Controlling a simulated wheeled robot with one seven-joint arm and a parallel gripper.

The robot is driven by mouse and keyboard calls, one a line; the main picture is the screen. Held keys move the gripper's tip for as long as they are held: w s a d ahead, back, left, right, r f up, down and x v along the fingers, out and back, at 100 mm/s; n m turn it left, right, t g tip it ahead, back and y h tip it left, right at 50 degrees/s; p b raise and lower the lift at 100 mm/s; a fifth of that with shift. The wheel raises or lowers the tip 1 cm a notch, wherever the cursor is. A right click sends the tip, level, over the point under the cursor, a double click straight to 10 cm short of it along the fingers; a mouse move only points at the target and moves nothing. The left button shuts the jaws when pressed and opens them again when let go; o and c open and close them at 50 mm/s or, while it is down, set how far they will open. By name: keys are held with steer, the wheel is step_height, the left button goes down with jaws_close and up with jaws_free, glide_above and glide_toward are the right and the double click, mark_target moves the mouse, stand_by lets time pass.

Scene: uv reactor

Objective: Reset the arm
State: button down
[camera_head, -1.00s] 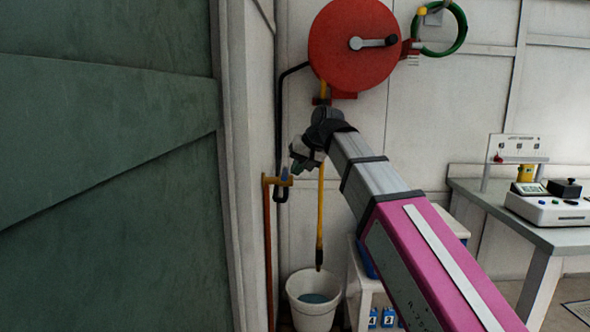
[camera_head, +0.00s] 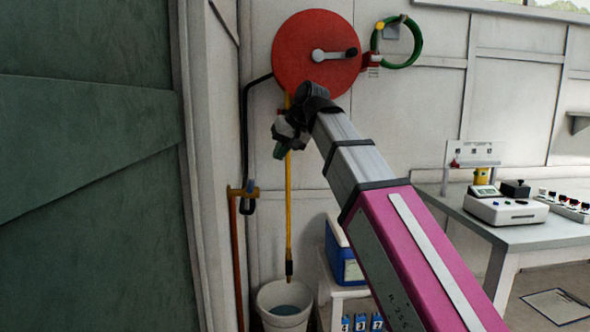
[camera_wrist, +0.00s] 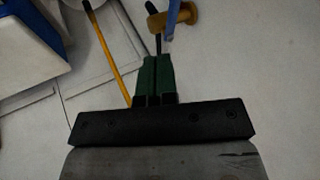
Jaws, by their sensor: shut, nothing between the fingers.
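My gripper (camera_head: 281,149) is at the end of my extended arm, in front of the pale wall and below the red hose reel (camera_head: 312,52). In the head view it is small and partly hidden by the dark wrist. In the wrist view its green fingers (camera_wrist: 156,77) are together with nothing between them. The yellow hose (camera_head: 289,215) hangs behind the gripper in the head view. It also shows left of the fingers in the wrist view (camera_wrist: 108,52).
A white bucket (camera_head: 284,306) stands under the hose. A blue-and-white box (camera_head: 343,260) sits on a small white stand beside it. A brass valve (camera_head: 243,192) is on a pipe at left, near the green panel (camera_head: 85,180). A bench (camera_head: 525,231) with devices is at right.

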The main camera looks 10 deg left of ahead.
steer(key=w+d+f+m+h, duration=0.1)
steer(key=w+d+f, duration=0.4)
steer(key=f, duration=0.6)
steer(key=w+d+f+m+h, duration=0.1)
steer(key=w+d+f, duration=0.1)
steer(key=d+f, duration=0.7)
steer(key=w+d+f+m+h, duration=0.2)
steer(key=w+d+f, duration=0.25)
steer(key=f, duration=0.75)
steer(key=s+d+f+h, duration=0.1)
steer(key=s+d+f, duration=0.2)
steer(key=d+f, duration=0.4)
steer(key=s+d+f+m+g, duration=0.1)
steer(key=s+d+f, duration=0.3)
steer(key=d+f, duration=0.4)
steer(key=s+d+f+h, duration=0.1)
steer(key=s+d+f, duration=0.2)
steer(key=d+f, duration=0.5)
step_height(320, 180, down, 5)
steer(key=shift+s+d+r+m+g+h, duration=0.1)
steer(key=shift+s+d+m+g+h, duration=0.05)
steer(key=shift+s+m+g+h, duration=0.2)
steer(key=shift+w, duration=0.1)
